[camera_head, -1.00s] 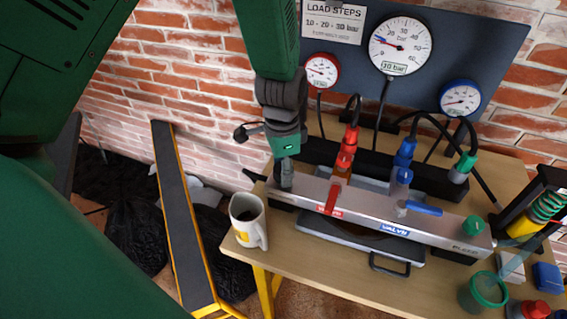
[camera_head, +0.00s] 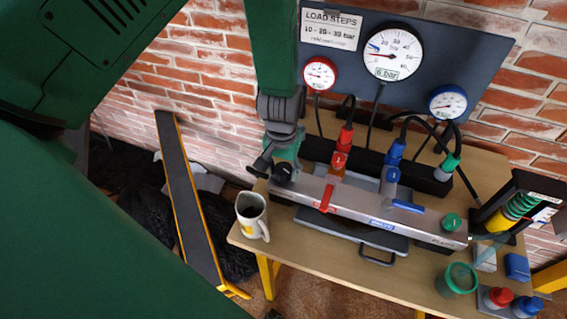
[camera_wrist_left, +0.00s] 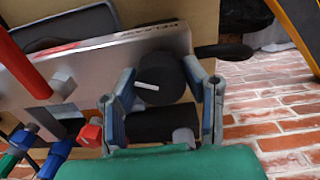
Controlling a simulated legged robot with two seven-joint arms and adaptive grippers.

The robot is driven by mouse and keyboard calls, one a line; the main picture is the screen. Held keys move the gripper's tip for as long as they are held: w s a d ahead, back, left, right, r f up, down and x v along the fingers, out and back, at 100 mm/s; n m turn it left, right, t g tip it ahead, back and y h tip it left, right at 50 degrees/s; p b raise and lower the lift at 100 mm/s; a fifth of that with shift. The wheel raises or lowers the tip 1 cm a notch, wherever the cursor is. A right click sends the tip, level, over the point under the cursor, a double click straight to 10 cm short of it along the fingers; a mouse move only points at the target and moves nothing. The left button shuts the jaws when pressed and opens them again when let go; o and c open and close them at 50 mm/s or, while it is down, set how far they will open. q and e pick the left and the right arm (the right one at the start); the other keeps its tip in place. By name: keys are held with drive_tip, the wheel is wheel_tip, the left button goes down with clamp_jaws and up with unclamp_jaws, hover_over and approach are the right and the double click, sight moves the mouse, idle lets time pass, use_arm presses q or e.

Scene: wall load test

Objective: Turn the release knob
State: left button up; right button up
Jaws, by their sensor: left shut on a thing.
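The release knob (camera_wrist_left: 160,78) is a round black knob with a white pointer line, at the end of a silver manifold (camera_head: 345,205) marked "RELEASE" beside it. In the wrist view the pointer lies nearly level across the picture. My left gripper (camera_wrist_left: 165,75) has a finger on either side of the knob and is shut on it. In the head view my left gripper (camera_head: 282,170) comes down at the manifold's left end and largely hides the knob. The large white gauge (camera_head: 392,51) has a digital readout that seems to show 6 bar. My right gripper is not in view.
A white mug (camera_head: 251,214) stands close left of the manifold on the wooden table (camera_head: 300,257). Red (camera_head: 327,198) and blue (camera_head: 408,206) valve levers sit along the manifold. A green cup (camera_head: 458,279) and small bottles stand at the right.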

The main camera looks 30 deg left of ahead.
sight(283, 168)
use_arm(q)
drive_tip(key=n+p, duration=0.2)
drive_tip(key=n, duration=0.2)
drive_tip(key=shift+n, duration=0.4)
idle(0.4)
drive_tip(key=o, duration=1.2)
drive_tip(key=shift+c, duration=0.2)
drive_tip(key=shift+w+r, duration=0.1)
drive_tip(key=shift+r, duration=0.4)
wheel_tip(283, 168, up, 11)
drive_tip(key=shift+f, duration=0.1)
